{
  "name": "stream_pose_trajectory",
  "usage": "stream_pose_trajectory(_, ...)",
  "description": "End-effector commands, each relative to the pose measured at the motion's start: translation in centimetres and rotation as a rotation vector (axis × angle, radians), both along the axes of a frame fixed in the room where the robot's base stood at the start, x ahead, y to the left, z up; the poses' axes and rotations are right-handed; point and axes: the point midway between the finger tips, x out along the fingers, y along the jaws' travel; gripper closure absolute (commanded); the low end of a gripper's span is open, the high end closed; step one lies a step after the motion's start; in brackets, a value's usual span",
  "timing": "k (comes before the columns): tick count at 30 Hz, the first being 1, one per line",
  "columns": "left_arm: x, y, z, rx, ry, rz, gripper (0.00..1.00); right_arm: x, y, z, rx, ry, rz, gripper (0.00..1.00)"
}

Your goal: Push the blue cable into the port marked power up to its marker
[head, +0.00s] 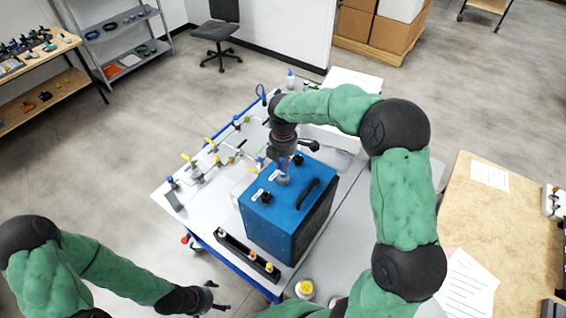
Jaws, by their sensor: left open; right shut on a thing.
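The blue analyser box (278,222) stands on the white table, with black fittings and small white labels on its top. The labels are too small to read, so I cannot tell which port is marked power. My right gripper (284,178) points down at the top of the box, near its back edge. It is shut on a small, mostly hidden piece that looks like the end of the blue cable. How deep this sits in a port, and its marker, cannot be made out. My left gripper (213,298) is open and empty, in front of the table.
A black rail (247,256) with small coloured parts lies in front of the box. Pipework with yellow-handled valves (211,145) runs along the table's left side. A yellow-capped bottle (304,289) is near the front. A wooden table (465,215) stands at the right.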

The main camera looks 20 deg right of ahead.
Motion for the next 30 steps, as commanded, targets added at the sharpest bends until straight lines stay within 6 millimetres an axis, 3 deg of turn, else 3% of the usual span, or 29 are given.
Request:
stream_pose_trajectory(12, 0.0, 0.0, -0.8, 0.000, 0.000, 0.000, 0.19, 0.0, 0.0, -1.3, 0.000, 0.000, 0.000, 1.00)
stream_pose_trajectory(13, 0.0, 0.0, -0.8, 0.000, 0.000, 0.000, 0.19, 0.0, 0.0, -1.3, 0.000, 0.000, 0.000, 0.79)
stream_pose_trajectory(15, 0.0, 0.0, -0.8, 0.000, 0.000, 0.000, 0.19, 0.0, 0.0, -1.3, 0.000, 0.000, 0.000, 0.60)
stream_pose_trajectory(16, 0.0, 0.0, -0.7, 0.000, 0.000, 0.000, 0.19, 0.0, 0.0, -1.2, 0.000, 0.000, 0.000, 0.55)
stream_pose_trajectory(30, 0.0, 0.0, -0.3, 0.000, 0.000, 0.000, 0.19, 0.0, 0.0, -0.6, 0.000, 0.000, 0.000, 0.55)
